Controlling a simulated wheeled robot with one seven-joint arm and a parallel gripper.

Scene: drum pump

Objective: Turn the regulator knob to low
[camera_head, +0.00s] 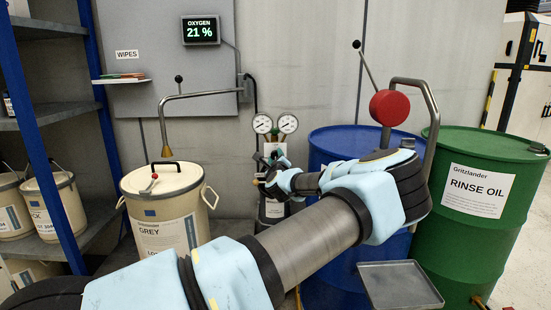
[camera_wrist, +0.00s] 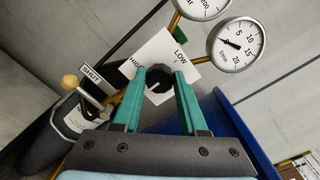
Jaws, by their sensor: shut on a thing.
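The regulator knob (camera_wrist: 158,86) is small, black and faceted, with a pale mark on its face. It sits in front of a white plate (camera_wrist: 168,48) with LOW printed at the upper right and HIGH at the left. I cannot tell exactly which way the mark points. My gripper (camera_wrist: 159,82) has its two teal fingers on either side of the knob, shut on it. In the head view my gripper (camera_head: 266,184) is at the regulator below two round gauges (camera_head: 275,124); the knob is hidden or too small there.
A gas cylinder (camera_wrist: 58,135) with a SHUT label and a wooden-tipped lever stands beside the regulator. A cream GREY bin (camera_head: 165,215) stands left, a blue drum (camera_head: 335,143) and a green RINSE OIL drum (camera_head: 480,150) right. A grey tray (camera_head: 400,285) sits low in front.

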